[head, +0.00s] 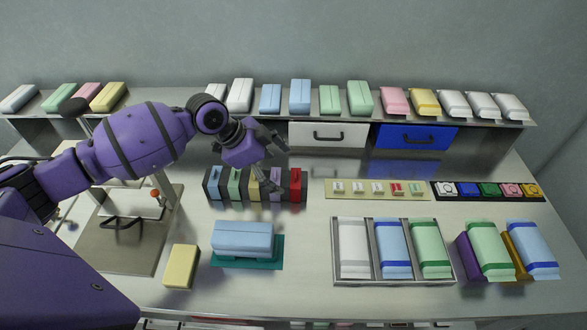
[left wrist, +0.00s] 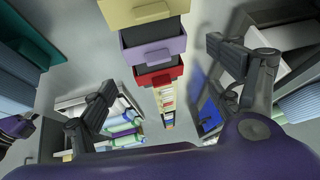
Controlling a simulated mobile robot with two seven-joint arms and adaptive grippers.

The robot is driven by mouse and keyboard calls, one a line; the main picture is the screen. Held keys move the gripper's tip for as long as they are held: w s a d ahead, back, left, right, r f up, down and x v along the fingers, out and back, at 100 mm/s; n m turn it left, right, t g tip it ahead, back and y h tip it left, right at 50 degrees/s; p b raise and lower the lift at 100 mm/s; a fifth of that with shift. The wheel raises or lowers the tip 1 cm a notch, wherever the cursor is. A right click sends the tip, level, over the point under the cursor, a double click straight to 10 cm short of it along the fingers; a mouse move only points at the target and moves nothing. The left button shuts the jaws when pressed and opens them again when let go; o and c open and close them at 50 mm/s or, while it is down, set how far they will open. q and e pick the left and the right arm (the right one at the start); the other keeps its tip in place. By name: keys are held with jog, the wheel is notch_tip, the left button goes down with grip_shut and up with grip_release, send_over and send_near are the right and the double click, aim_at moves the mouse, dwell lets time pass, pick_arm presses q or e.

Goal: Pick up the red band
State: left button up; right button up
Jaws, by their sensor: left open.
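My left gripper (head: 274,166) is open and empty above the right part of a row of coloured boxes. The end box of that row is red (head: 296,185). In the left wrist view this red box (left wrist: 158,77) lies between the open fingers (left wrist: 160,72), apart from them. A small red piece (head: 397,188) sits among light pieces on a cream strip (head: 345,196) to the right. I cannot tell for certain which red thing is the band.
The row also holds blue, green, yellow and purple (head: 275,184) boxes. A metal tray (head: 393,283) with wrapped packs stands in front of the strip, and a black rack (head: 488,197) lies right of it. A shelf of packs (head: 380,118) runs along the back.

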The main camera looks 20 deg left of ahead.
aim_at(290, 180)
pick_arm(q)
jog(key=shift+w+d+f, duration=0.2)
jog(key=shift+d+f, duration=0.2)
jog(key=shift+f, duration=0.15)
jog(key=x, duration=0.6)
jog(key=shift+s+d+f+p, duration=0.2)
jog(key=shift+d+p, duration=0.15)
jog(key=shift+d, duration=0.15)
jog(key=c, duration=0.8)
